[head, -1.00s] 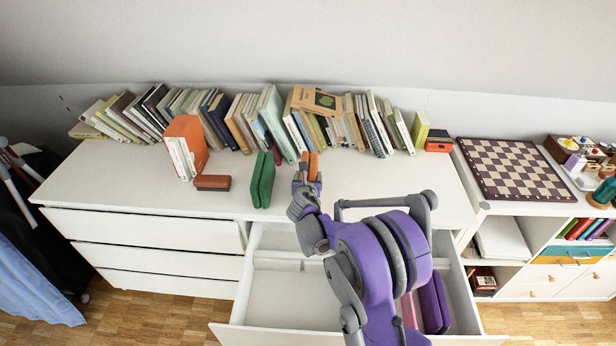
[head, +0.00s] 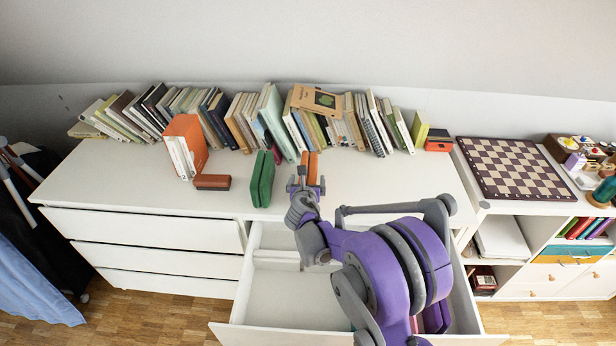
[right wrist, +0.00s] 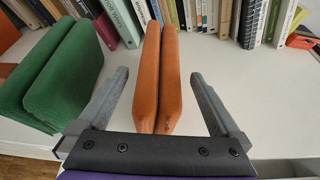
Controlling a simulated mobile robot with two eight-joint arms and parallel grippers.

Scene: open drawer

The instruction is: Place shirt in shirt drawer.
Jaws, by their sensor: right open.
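In the right wrist view, the orange shirt (right wrist: 158,85) stands between the two spread fingers (right wrist: 155,100), with a gap on each side. A folded green shirt (head: 262,180) stands to its left, and a rust-coloured folded item (head: 212,182) lies further left. The open drawer (head: 248,332) is below, partly hidden by my right arm. A purple folded item (head: 437,316) shows at its right side.
A leaning row of books (head: 235,120) runs along the back, with an orange-white stack (head: 187,146) in front. A chessboard (head: 515,168) lies on the right cabinet. The dresser top right of the orange shirt is clear. The drawer's left part looks empty.

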